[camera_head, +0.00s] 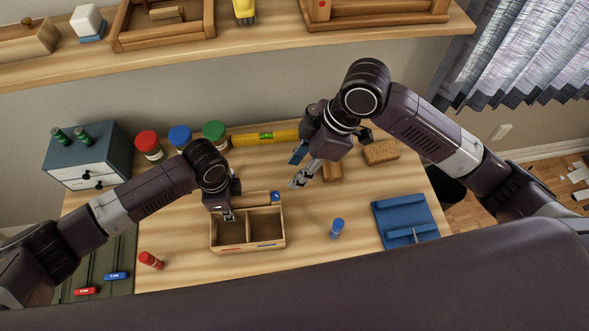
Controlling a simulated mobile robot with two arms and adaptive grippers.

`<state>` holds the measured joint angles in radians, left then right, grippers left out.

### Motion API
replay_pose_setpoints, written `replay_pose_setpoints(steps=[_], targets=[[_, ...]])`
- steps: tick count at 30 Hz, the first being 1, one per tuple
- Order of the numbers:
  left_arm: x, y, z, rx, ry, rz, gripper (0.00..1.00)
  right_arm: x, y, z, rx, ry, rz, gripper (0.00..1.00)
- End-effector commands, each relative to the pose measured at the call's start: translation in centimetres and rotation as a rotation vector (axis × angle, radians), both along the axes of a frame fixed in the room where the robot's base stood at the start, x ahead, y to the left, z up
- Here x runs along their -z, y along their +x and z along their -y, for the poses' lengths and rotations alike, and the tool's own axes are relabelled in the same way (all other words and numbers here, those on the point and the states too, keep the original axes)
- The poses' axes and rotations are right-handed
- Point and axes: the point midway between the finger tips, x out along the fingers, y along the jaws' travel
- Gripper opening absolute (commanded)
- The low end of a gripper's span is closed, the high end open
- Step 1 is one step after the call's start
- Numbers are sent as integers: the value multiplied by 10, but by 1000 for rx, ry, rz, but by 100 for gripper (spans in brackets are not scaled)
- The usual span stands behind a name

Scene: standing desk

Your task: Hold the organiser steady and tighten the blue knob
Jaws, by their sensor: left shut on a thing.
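The wooden organiser (283,240) stands on the desk, with two open compartments and a divider. A small blue knob (276,196) is at its back right corner. My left gripper (229,215) reaches down to the organiser's back left part and is shut on it; the exact contact is partly hidden. My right gripper (296,183) is in the air behind and to the right of the organiser, apart from the knob. Its fingers point down and left, and their gap is too small to tell.
A blue tray (408,222) lies at the right. Several jars, a yellow level (265,136) and a drawer box (88,157) stand behind. A shelf (260,42) is above.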

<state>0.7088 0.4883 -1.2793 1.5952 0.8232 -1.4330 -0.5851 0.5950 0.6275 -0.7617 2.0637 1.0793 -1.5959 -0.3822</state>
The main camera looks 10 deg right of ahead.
Motion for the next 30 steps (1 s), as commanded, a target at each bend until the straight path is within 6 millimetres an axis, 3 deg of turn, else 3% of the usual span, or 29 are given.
replay_pose_setpoints(steps=[10, 19, 24, 30], targets=[[-1, 0, 0, 0, -1, 1, 0, -1, 1, -12, -98, -24, 17, 35], [-1, 0, 0, 0, -1, 1, 0, -4, 2, -50, -638, -204, 107, 35], [0, 0, 0, 0, -1, 1, 0, -6, 7, -56, -891, -318, 135, 35], [0, 0, 0, 0, -1, 1, 0, -6, 10, -55, -1024, -384, 140, 35]])
